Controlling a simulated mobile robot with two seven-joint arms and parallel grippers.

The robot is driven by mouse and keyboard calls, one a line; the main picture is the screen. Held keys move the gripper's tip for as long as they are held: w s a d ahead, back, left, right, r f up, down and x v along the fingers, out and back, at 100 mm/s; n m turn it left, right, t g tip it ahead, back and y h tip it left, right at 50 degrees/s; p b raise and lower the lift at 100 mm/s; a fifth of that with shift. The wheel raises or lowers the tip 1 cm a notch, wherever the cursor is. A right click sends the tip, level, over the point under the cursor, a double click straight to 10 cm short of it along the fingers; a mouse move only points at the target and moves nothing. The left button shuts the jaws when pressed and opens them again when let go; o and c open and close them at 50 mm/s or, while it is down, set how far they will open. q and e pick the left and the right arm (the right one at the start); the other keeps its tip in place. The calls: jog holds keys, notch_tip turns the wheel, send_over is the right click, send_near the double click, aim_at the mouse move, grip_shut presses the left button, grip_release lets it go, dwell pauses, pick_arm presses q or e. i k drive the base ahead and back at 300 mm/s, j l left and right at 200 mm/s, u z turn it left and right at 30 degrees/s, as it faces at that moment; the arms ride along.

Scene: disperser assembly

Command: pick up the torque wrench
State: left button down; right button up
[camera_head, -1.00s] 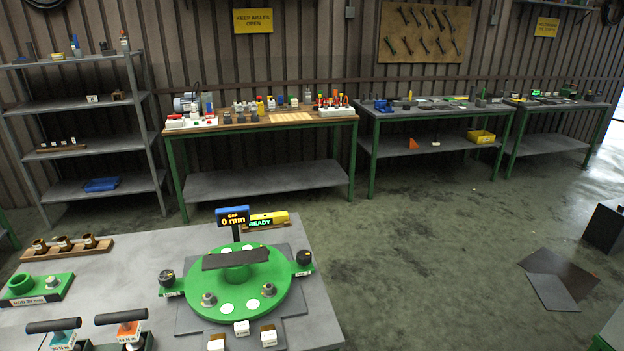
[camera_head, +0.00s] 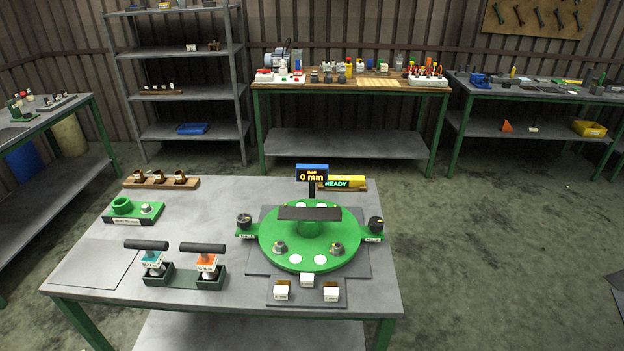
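No part marked as a torque wrench can be read in this view. On the grey table (camera_head: 225,200) a yellow tool-like bar (camera_head: 349,182) with a green READY display lies behind the green round plate (camera_head: 290,250). Two upright tools with black crossbar handles stand in a dark green holder (camera_head: 184,281) at the table's front left: one with a teal body (camera_head: 152,260), one with an orange body (camera_head: 206,262). I cannot tell for certain which one is the wrench. Neither of my grippers is in view.
A GAP 0 mm display (camera_head: 312,173) stands behind the round plate. Small white labelled blocks (camera_head: 307,281) sit at the front. A green block (camera_head: 134,210) and a wooden rack with brown cups (camera_head: 160,183) are at the left. Open floor (camera_head: 480,260) lies to the right.

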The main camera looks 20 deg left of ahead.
aim_at(208, 260)
jog(key=u, duration=1.3)
